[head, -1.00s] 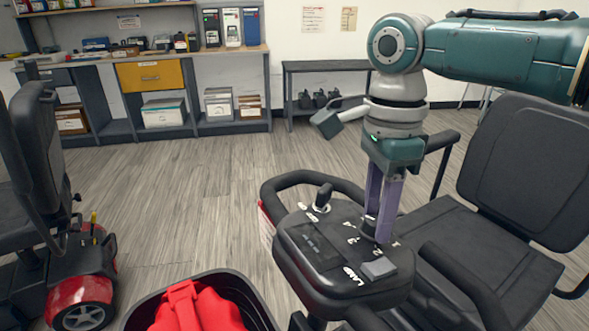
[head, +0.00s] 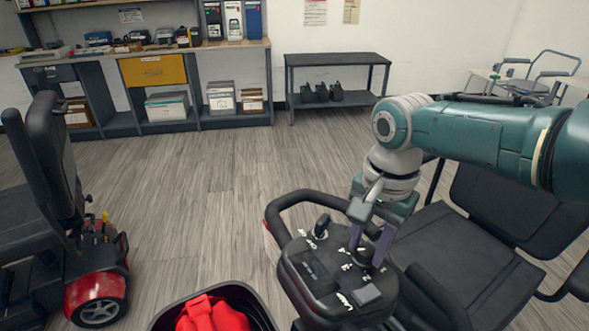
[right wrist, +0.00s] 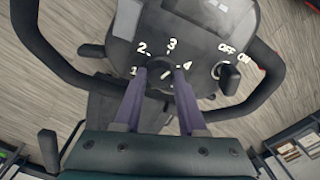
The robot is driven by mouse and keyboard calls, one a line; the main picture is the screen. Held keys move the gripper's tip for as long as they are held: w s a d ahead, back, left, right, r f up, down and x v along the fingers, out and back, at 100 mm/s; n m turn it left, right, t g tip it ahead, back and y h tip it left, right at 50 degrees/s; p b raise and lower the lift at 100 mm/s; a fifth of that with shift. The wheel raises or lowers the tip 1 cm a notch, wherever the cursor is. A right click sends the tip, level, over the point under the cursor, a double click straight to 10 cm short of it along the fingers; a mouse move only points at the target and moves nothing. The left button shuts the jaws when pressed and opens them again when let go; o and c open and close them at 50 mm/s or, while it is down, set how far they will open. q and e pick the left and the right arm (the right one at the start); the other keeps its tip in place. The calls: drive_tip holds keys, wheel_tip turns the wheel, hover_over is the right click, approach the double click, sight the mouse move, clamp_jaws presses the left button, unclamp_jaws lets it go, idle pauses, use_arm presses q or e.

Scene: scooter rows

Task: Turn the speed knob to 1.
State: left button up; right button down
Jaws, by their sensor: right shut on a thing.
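The dark round speed knob (head: 365,258) sits on the scooter's black control panel (head: 322,284). In the right wrist view the knob (right wrist: 159,73) lies between the fingertips, with white numbers 1 to 4 arced around it. A pale line shows on its face, slanted; I cannot tell surely which number it points to. My right gripper (head: 367,249), with purple fingers, points down and is shut on the knob. It also shows in the right wrist view (right wrist: 159,74). The fingers partly hide the knob and numbers in the head view. My left gripper is not in view.
An OFF/ON switch (right wrist: 229,75) and a lamp switch (head: 366,294) are on the same panel. Black handlebars (head: 283,205) loop around it. A black basket (head: 262,306) holds a red item. Another scooter (head: 50,200) stands left. The floor between is clear.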

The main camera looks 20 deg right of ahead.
drive_tip(key=n, duration=0.3)
drive_tip(key=shift+n+p, duration=0.3)
drive_tip(key=shift+p, duration=0.1)
drive_tip(key=n, duration=0.3)
drive_tip(key=shift+n+t+y, duration=0.3)
drive_tip(key=shift+y, duration=0.1)
drive_tip(key=n, duration=0.3)
drive_tip(key=shift+n, duration=0.4)
drive_tip(key=n, duration=0.2)
drive_tip(key=shift+n+y, duration=0.3)
drive_tip(key=shift+y, duration=0.1)
drive_tip(key=n+b, duration=0.1)
drive_tip(key=n, duration=0.2)
drive_tip(key=shift+d+f+n+b, duration=0.1)
drive_tip(key=shift+n+b, duration=0.2)
drive_tip(key=shift+b, duration=0.1)
drive_tip(key=n+y+b, duration=0.1)
drive_tip(key=n, duration=0.2)
drive_tip(key=shift+n+b, duration=0.3)
drive_tip(key=shift+b, duration=0.05)
drive_tip(key=n+b, duration=0.2)
drive_tip(key=n, duration=0.2)
drive_tip(key=shift+n+g+y+b, duration=0.3)
drive_tip(key=shift+n+g+b, duration=0.2)
drive_tip(key=shift+n+b, duration=0.8)
drive_tip(key=shift+n, duration=0.5)
